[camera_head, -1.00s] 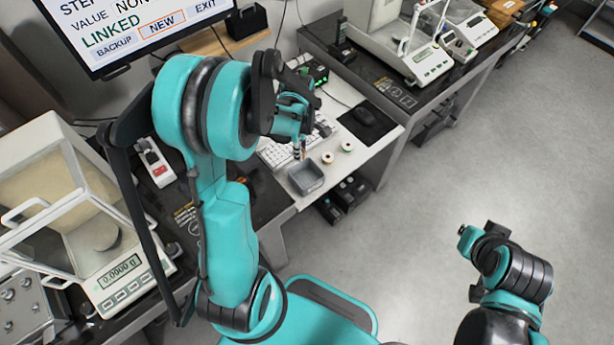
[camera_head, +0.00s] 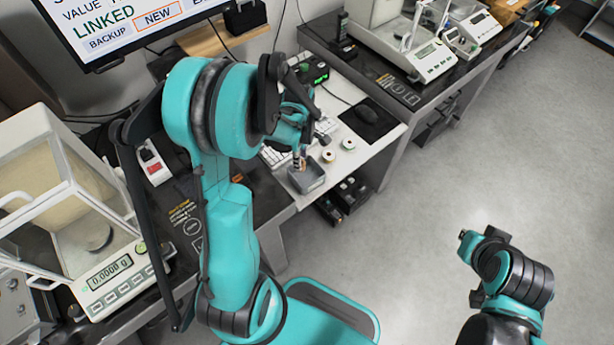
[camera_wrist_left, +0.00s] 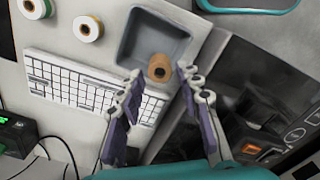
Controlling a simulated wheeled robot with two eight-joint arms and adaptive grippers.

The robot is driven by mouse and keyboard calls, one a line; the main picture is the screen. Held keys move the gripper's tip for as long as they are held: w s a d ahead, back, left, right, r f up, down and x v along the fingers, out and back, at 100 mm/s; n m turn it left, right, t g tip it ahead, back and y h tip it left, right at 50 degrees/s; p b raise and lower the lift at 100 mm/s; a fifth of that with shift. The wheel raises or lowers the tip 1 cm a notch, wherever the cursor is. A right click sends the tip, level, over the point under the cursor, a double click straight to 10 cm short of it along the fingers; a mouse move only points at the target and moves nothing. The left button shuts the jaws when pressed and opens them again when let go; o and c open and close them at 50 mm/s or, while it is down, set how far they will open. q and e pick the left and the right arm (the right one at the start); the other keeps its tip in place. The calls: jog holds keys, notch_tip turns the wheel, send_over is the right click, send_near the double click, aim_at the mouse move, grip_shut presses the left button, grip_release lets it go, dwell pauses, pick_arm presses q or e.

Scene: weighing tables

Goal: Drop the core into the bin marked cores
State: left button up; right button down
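The grey bin (camera_head: 313,186) stands at the front edge of the white desk and also shows in the left wrist view (camera_wrist_left: 135,48); no marking on it is legible. The brown core (camera_wrist_left: 160,67), a short ring with a dark hole, shows between my left fingertips, over the bin's near part. My left gripper (camera_wrist_left: 160,76) points down at the bin, its fingers spread with a gap on each side of the core. Whether the core hangs or rests in the bin I cannot tell. In the head view my left gripper (camera_head: 300,160) is just above the bin. My right gripper's fingers are not visible.
Two spools (camera_head: 338,149) stand right of the bin. A white keyboard (camera_wrist_left: 85,82) lies beside it. Balances stand left (camera_head: 115,275) and back right (camera_head: 430,62). The grey floor at right is open.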

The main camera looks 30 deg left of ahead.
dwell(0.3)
pick_arm(q)
notch_tip(320, 180, up, 12)
dwell(0.4)
dwell(0.4)
jog(key=s+d+r+m+t, duration=0.1)
jog(key=s+d+m+t, duration=0.1)
jog(key=m, duration=0.4)
jog(key=s+d+r+m+t, duration=0.2)
jog(key=s+d+m, duration=0.3)
jog(key=m, duration=0.2)
jog(key=s+d+r+m+t, duration=0.2)
jog(key=s+d+m+t, duration=0.1)
jog(key=m, duration=0.4)
jog(key=shift+s+d, duration=0.35)
jog(key=shift+s, duration=0.15)
jog(key=shift+f, duration=0.1)
dwell(0.4)
